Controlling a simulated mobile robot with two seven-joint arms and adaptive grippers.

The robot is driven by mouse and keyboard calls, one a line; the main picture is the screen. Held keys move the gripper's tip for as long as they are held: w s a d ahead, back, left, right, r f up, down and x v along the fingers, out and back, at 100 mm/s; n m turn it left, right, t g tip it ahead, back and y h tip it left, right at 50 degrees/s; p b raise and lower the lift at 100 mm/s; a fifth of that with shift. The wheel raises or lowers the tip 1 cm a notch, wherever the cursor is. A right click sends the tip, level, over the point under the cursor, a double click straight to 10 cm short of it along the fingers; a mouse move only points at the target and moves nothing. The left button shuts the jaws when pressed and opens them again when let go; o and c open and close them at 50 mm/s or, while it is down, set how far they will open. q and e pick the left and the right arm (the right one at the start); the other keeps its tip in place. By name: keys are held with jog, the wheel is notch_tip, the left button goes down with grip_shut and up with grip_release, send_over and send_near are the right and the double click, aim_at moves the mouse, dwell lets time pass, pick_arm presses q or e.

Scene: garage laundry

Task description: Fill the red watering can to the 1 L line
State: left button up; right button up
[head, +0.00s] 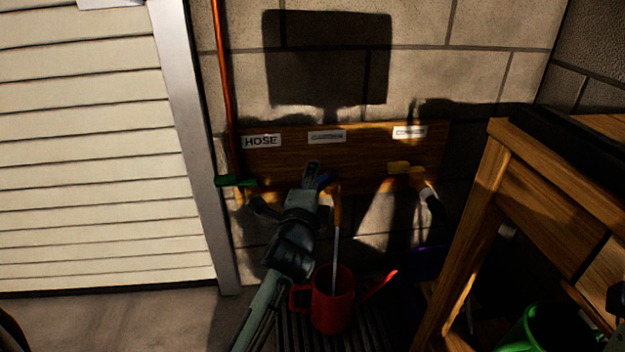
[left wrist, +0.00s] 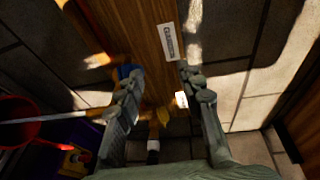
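The red watering can (head: 332,311) stands upright on a dark slatted grate below the middle tap, its spout to the right. A thin pale water stream (head: 335,255) runs from the brass tap spout (head: 337,208) into the can's open top. The water level and the 1 L line cannot be made out. The tap's blue handle (head: 323,182) is beside my left gripper (head: 286,188). In the left wrist view, the fingers are spread and empty, with the blue handle (left wrist: 126,72) at the left fingertip; contact is unclear. The can's red rim (left wrist: 14,112) shows at left. My right gripper is not seen.
The wooden board (head: 290,165) carries a green-handled tap (head: 235,181) under a HOSE label and a yellow-handled tap (head: 404,168) at right. A wooden bench (head: 485,210) stands close on the right, a green container (head: 540,330) beneath it. A slatted door (head: 90,160) fills the left.

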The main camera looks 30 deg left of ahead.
pick_arm(q)
jog(key=shift+f, duration=0.15)
jog(key=shift+f+p, duration=0.1)
jog(key=shift+p, duration=0.2)
